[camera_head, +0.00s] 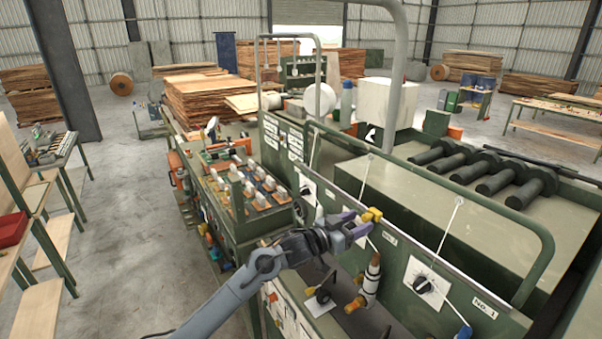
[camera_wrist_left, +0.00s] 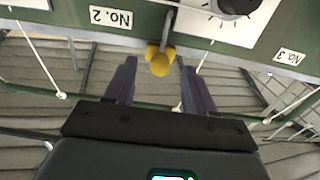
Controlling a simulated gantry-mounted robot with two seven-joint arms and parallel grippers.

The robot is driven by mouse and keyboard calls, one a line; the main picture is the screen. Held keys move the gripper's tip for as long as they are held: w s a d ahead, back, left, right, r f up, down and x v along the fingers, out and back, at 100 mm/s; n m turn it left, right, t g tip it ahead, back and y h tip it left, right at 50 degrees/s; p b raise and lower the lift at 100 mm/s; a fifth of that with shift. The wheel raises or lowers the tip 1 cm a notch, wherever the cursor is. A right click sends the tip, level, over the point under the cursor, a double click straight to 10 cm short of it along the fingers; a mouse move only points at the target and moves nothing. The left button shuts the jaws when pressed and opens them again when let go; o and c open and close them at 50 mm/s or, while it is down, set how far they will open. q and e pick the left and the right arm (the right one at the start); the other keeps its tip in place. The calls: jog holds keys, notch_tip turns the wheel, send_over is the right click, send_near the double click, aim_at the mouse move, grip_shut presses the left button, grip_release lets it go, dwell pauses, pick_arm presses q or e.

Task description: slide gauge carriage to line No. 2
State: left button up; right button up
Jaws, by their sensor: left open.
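The gauge carriage shows as a yellow lobed knob on a grey stem at the rail of the green machine; the knob (camera_head: 373,214) is also in the left wrist view (camera_wrist_left: 159,61). The No. 2 label (camera_head: 390,239) is close to it, and in the left wrist view that label (camera_wrist_left: 111,17) sits upside down, left of the stem. My left gripper (camera_head: 356,222) is open, its purple fingers on either side of the knob near their tips in the left wrist view (camera_wrist_left: 158,68). I cannot tell whether they touch it. My right gripper is out of view.
The No. 1 label (camera_head: 485,308) is nearer me along the panel, and the No. 3 label (camera_wrist_left: 290,57) is on the other side. A dial (camera_head: 424,286) is on the panel. A green tubular guard rail (camera_head: 480,205) arches over the machine. Dark rollers (camera_head: 490,170) lie behind.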

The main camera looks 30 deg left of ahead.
pick_arm(q)
jog(key=shift+v, duration=1.75)
jog(key=shift+f, duration=0.1)
